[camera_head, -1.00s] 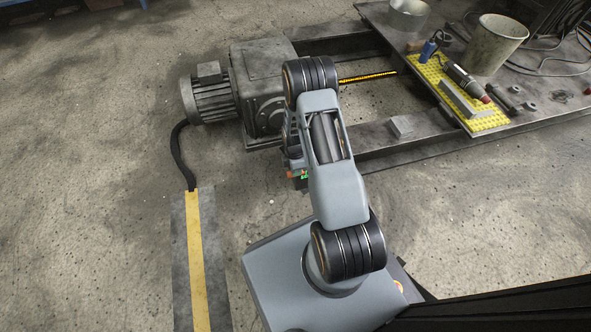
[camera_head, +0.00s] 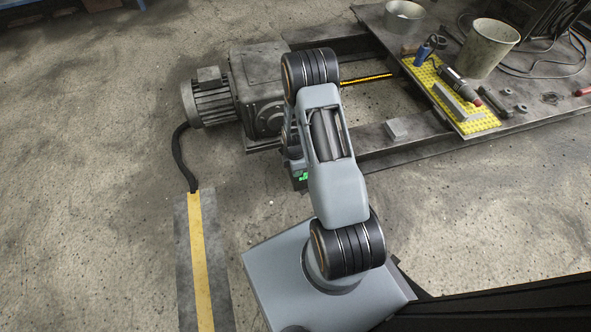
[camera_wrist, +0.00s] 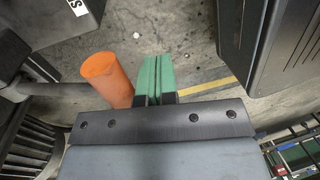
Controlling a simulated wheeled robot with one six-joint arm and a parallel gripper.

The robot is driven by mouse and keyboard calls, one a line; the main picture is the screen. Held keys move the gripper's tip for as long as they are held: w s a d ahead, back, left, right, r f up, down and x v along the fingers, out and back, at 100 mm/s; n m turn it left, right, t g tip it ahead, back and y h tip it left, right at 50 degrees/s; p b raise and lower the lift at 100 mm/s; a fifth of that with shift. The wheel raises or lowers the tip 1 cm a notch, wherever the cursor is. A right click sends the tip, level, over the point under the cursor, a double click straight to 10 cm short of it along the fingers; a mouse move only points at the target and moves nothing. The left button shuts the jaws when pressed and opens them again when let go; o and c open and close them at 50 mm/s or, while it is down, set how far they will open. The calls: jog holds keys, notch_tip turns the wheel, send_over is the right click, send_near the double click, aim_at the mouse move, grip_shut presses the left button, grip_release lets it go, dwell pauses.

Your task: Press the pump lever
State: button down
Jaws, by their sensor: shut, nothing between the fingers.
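In the wrist view, an orange cylinder (camera_wrist: 107,78), apparently the grip of the pump lever, stands just left of my gripper (camera_wrist: 152,65). A dark rod (camera_wrist: 60,88) runs left from behind it. My gripper's green fingers are closed together with nothing between them. They are beside the orange cylinder; I cannot tell whether they touch it. In the head view, only a green bit of my gripper (camera_head: 303,177) shows below my arm, and the lever is hidden there.
A grey motor (camera_head: 212,98) and gearbox (camera_head: 258,90) stand behind my arm on a metal frame. At right, a workbench (camera_head: 545,95) holds a bucket (camera_head: 487,48), a bowl (camera_head: 404,14) and tools on a yellow mat (camera_head: 480,124).

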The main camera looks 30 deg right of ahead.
notch_tip(320, 180, up, 8)
jog(key=s+p, duration=0.2)
jog(key=shift+s+a+f+p, duration=0.25)
jog(key=shift+s+a+p, duration=0.1)
jog(key=shift+s, duration=0.05)
dwell(0.4)
